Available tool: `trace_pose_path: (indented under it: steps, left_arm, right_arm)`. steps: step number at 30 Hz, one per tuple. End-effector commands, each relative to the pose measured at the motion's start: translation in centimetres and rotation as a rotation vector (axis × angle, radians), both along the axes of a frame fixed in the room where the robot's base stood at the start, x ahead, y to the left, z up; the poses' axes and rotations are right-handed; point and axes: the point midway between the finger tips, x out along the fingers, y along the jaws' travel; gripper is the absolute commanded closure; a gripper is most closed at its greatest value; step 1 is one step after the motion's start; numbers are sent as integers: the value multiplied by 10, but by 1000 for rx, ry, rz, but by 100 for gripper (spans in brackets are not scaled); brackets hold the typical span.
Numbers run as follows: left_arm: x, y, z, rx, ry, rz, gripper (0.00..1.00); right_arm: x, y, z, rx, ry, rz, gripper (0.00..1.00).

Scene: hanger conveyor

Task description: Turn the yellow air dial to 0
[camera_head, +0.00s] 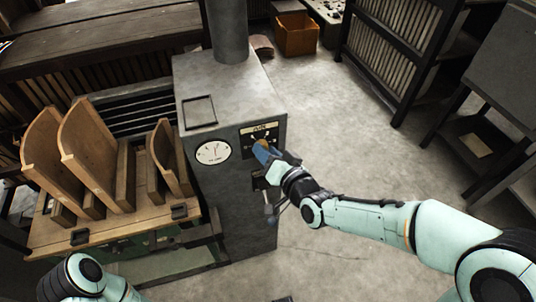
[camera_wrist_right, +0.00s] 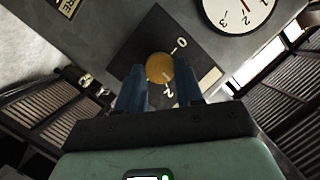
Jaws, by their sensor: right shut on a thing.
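The yellow air dial (camera_wrist_right: 159,67) is a round knob on a dark panel with white numerals on the front of a grey metal cabinet (camera_head: 256,205). A 0 shows at one side of it in the right wrist view, with other numerals around it. My right gripper (camera_wrist_right: 160,78) has its blue fingers on either side of the dial and is shut on it. In the head view the right gripper (camera_head: 264,150) covers most of the dial below the AIR label. My left arm shows at the bottom left of the head view, but its gripper is out of view.
A white round gauge (camera_head: 213,153) sits left of the dial panel. A lever (camera_head: 270,209) sticks out below the panel. A wooden rack (camera_head: 75,233) stands left of the cabinet. Open floor (camera_head: 345,140) lies to the right, with dark shelving (camera_head: 398,60) beyond.

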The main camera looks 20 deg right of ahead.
Motion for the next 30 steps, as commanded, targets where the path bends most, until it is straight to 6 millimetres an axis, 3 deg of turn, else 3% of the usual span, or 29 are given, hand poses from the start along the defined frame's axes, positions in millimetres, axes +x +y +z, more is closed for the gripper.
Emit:
trace_pose_path:
  steps: [8, 23, 30]
  left_arm:
    - [-3, 0, 10, -2, 10, -3, 52]
    - [-17, -1, 47, -11, 69, -16, 52]
    - [-11, -1, 64, -10, 61, -15, 52]
  right_arm:
    - [0, 4, 6, -261, -12, 1, 94]
    - [1, 8, 7, -738, -28, 1, 94]
    - [1, 10, 6, -968, -37, 2, 94]
